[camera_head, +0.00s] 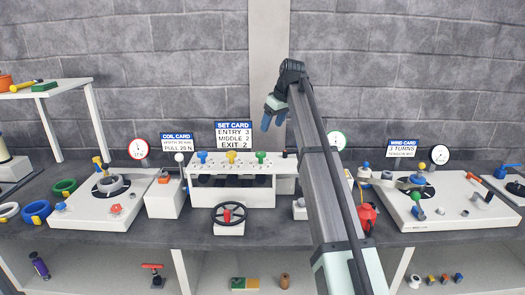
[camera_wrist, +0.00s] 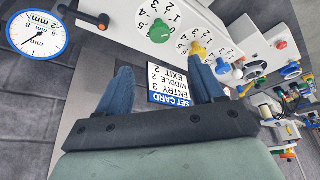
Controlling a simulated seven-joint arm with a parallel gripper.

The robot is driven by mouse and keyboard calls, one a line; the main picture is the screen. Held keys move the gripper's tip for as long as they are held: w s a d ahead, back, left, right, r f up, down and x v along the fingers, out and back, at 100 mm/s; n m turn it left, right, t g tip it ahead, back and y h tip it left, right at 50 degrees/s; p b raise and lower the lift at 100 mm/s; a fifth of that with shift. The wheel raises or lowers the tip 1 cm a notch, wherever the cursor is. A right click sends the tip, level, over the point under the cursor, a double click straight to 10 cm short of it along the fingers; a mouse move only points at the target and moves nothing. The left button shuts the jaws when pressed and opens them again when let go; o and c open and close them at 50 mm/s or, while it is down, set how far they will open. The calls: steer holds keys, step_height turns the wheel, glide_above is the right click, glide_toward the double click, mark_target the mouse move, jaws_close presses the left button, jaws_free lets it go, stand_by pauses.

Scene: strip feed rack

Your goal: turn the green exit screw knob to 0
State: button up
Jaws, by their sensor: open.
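The green exit screw knob (camera_head: 261,157) stands at the right end of a row of three knobs on the white feed rack (camera_head: 262,192). In the wrist view the green knob (camera_wrist: 159,32) sits on a white dial with black numbers; its exact setting is unclear. My gripper (camera_head: 271,115) is raised above the rack, slightly right of the knob in the head view. Its two blue fingers (camera_wrist: 160,66) are apart with nothing between them. In the wrist view the green knob lies beyond the fingertips, apart from them.
The yellow knob (camera_head: 232,156) and blue knob (camera_head: 202,156) stand left of the green one. The set card (camera_head: 234,134) behind them reads entry 3, middle 2, exit 2. A black handwheel (camera_head: 229,214) is in front.

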mark_target(261, 153)
steer(key=x, duration=1.3)
steer(key=shift+w+a+f, duration=0.1)
steer(key=shift+f, duration=0.2)
steer(key=shift+c, duration=0.3)
steer(key=c, duration=1)
steer(key=m, duration=0.2)
steer(key=m+t+h, duration=0.1)
steer(key=m, duration=0.1)
steer(key=shift+a+m, duration=0.2)
steer(key=shift+m, duration=0.1)
steer(key=shift+a+m+h, duration=0.15)
steer(key=shift+m+h, duration=0.95)
steer(key=shift+m, duration=1.1)
